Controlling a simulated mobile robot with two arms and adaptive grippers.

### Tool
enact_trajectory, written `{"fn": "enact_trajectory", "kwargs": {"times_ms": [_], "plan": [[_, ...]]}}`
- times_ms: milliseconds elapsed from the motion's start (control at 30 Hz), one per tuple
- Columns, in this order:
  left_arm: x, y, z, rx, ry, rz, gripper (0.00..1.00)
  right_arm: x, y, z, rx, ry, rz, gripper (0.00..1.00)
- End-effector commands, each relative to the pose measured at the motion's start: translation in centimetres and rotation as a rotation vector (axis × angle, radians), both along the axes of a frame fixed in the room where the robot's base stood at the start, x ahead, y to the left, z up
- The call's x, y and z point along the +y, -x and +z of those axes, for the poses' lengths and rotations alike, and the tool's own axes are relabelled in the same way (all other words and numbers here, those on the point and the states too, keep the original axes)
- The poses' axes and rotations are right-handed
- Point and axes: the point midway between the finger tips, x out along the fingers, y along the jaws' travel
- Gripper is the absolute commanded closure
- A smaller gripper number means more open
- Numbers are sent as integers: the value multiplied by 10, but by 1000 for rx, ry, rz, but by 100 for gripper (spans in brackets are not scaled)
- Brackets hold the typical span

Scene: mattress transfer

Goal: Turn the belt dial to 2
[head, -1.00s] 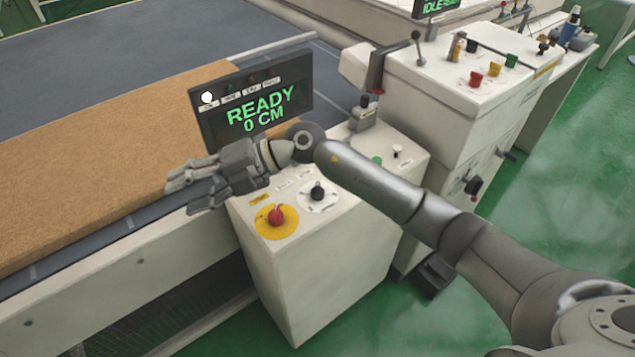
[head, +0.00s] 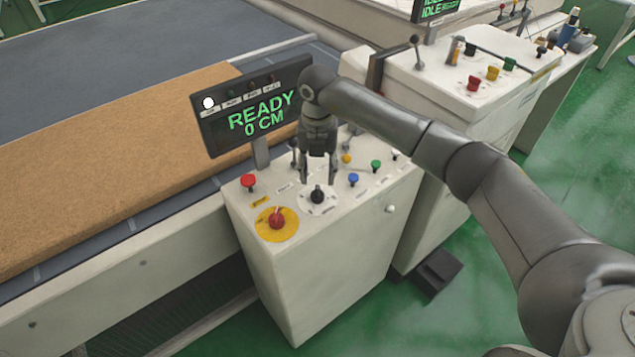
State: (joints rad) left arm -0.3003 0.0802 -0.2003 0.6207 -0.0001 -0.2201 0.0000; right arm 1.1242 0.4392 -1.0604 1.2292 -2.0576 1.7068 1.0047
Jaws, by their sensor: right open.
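A black dial (head: 317,195) on a round white scale plate sits on top of the white control box. Its markings are too small to read. My right gripper (head: 319,181) points down just above and behind the dial, its two fingers apart and nothing between them. The fingertips reach close to the dial; I cannot tell whether they touch it. The display (head: 255,105) behind reads READY 0 CM. My left gripper is not in view.
A red knob on a yellow plate (head: 277,222) is left of the dial. A red button (head: 248,181), a blue button (head: 353,179) and a green button (head: 376,165) stand nearby. A brown mattress (head: 110,160) lies on the belt at left. A second console (head: 450,75) stands behind right.

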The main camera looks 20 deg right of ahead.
Motion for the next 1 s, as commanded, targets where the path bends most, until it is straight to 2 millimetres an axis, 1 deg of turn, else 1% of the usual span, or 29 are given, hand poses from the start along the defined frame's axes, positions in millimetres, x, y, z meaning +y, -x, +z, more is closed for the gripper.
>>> {"fn": "enact_trajectory", "kwargs": {"times_ms": [33, 200, 333, 500, 700, 733, 767, 1000], "plan": [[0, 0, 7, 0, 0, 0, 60, 0, 2, -8, 4, 0, 1, 55], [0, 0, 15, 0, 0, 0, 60, 1, 1, -38, 3, -1, 1, 55], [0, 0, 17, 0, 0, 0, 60, 1, 1, -52, 2, -3, 1, 55], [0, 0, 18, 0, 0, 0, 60, 1, 0, -60, -1, -3, 3, 55], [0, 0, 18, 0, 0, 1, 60, 1, 0, -60, -1, -3, 3, 55], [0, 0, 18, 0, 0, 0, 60, 1, 0, -60, -1, -3, 3, 56], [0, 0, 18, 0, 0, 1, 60, 1, 0, -60, -1, -3, 3, 60], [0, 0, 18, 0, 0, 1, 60, 1, 0, -60, -1, -3, 3, 91]]}}
